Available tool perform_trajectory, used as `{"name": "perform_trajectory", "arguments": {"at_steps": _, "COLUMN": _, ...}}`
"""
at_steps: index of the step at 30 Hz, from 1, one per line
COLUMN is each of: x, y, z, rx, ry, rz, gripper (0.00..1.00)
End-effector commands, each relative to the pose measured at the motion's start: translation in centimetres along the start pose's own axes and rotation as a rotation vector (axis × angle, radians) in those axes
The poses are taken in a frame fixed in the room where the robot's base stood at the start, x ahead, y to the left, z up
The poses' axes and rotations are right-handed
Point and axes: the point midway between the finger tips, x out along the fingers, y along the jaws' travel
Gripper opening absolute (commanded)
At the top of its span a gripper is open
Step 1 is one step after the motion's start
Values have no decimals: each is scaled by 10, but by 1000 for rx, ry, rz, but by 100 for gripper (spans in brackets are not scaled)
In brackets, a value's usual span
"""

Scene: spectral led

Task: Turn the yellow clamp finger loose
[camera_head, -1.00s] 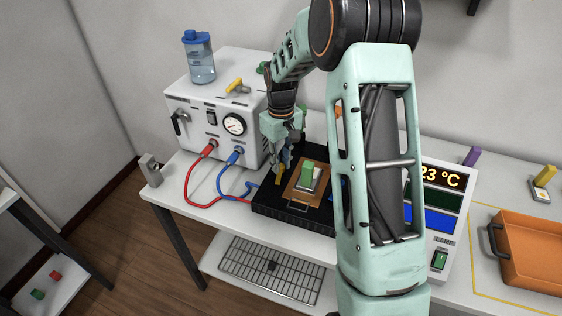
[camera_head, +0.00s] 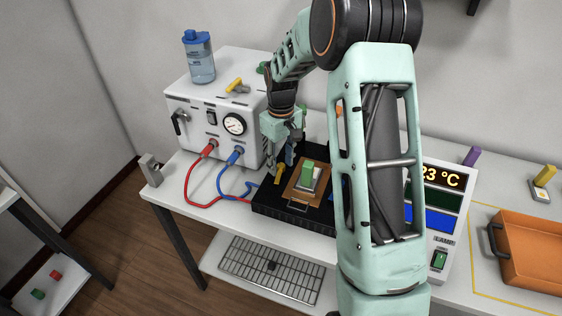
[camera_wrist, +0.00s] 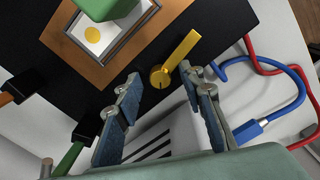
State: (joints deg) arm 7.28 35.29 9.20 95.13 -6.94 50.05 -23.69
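The yellow clamp finger (camera_wrist: 181,53) is a flat bar on a round pivot, on a black base (camera_wrist: 225,25). In the wrist view it points up and right, beside the copper-coloured plate (camera_wrist: 98,72) and not over it. It also shows in the head view (camera_head: 279,174). My gripper (camera_wrist: 158,84) is open and empty, its fingertips on either side of the pivot end. The right fingertip is close to the bar; I cannot tell whether they touch. In the head view my gripper (camera_head: 280,158) is just above the clamp finger.
A green block (camera_head: 308,172) stands on the plate. Other clamps with green (camera_wrist: 70,160) and orange (camera_wrist: 8,97) handles are near. Red (camera_head: 192,188) and blue (camera_head: 224,181) hoses run from a white unit (camera_head: 213,138) to the base. An orange tray (camera_head: 530,250) is at right.

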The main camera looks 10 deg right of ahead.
Motion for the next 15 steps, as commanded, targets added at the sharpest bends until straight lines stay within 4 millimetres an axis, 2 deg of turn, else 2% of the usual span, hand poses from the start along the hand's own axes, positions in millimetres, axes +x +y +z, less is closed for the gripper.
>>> {"name": "perform_trajectory", "arguments": {"at_steps": 5, "x": -4, "y": 0, "z": 0, "rx": 1, "ry": 0, "rz": 0, "gripper": 36}}
{"name": "perform_trajectory", "arguments": {"at_steps": 8, "x": -15, "y": 0, "z": 0, "rx": 1, "ry": 2, "rz": 1, "gripper": 36}}
{"name": "perform_trajectory", "arguments": {"at_steps": 15, "x": -65, "y": 1, "z": -1, "rx": 1, "ry": 4, "rz": 3, "gripper": 36}}
